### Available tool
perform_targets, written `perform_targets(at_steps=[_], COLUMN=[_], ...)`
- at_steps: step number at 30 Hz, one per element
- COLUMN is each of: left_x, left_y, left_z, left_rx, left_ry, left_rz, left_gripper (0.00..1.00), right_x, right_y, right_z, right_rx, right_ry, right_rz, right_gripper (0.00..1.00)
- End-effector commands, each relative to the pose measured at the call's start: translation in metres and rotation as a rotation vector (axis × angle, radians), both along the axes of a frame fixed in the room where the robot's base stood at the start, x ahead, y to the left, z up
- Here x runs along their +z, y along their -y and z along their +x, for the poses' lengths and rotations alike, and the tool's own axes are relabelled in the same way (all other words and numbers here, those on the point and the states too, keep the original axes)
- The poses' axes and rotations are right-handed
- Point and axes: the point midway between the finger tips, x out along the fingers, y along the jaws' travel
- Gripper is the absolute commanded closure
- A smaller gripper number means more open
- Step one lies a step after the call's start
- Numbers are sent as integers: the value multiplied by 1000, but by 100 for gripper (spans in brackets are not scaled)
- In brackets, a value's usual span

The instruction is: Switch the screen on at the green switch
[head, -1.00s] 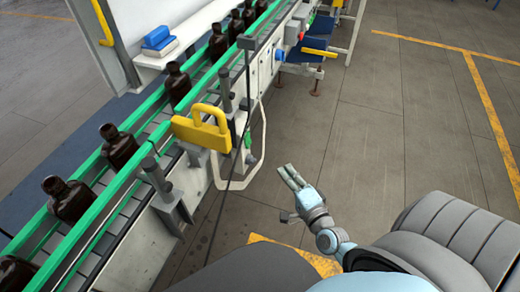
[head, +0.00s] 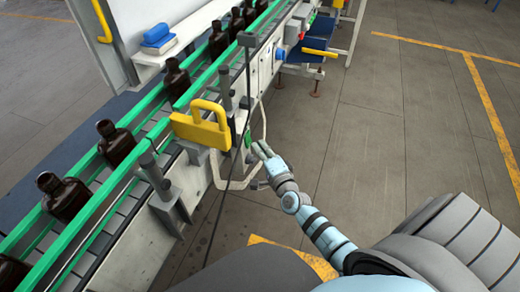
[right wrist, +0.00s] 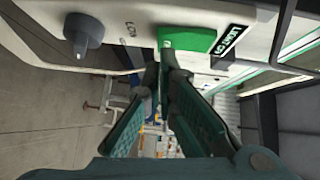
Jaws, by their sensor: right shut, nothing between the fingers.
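The green switch (head: 248,139) is on the side of the conveyor, just right of the yellow box, small in the head view. In the right wrist view it is a green plate (right wrist: 188,38) on a light panel, with a dark label beside it. My right gripper (head: 261,149) is shut and empty, its fingers pointing at the conveyor side. In the right wrist view the fingertips (right wrist: 165,58) are just below the green plate; I cannot tell whether they touch it. My left gripper is not in view. I cannot make out a lit screen.
A grey knob (right wrist: 83,32) sticks out of the same panel. A pale bent tube (head: 217,172) and a dark cable hang close to the right gripper. Amber bottles (head: 117,142) stand on the green-railed conveyor (head: 85,236). The floor to the right is free.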

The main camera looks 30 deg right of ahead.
Motion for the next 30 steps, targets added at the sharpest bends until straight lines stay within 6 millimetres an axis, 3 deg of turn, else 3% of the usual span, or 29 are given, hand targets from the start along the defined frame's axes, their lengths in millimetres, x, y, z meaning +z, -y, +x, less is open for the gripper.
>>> perform_targets(at_steps=[10, 16, 23, 26, 30], left_x=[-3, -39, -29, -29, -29], left_y=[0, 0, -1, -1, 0], left_z=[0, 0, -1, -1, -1], left_rx=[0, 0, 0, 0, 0], left_ry=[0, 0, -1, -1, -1], left_rz=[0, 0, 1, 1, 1], left_gripper=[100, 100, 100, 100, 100], right_x=[-1, -12, -4, -4, -4], right_y=[-1, -6, -6, -7, -10], right_z=[1, 8, 6, 0, -24], right_rx=[0, 0, 0, 0, 0], right_ry=[3, 72, 67, 67, 67], right_rz=[3, 53, 50, 50, 51], right_gripper=[100, 100, 100, 100, 100])
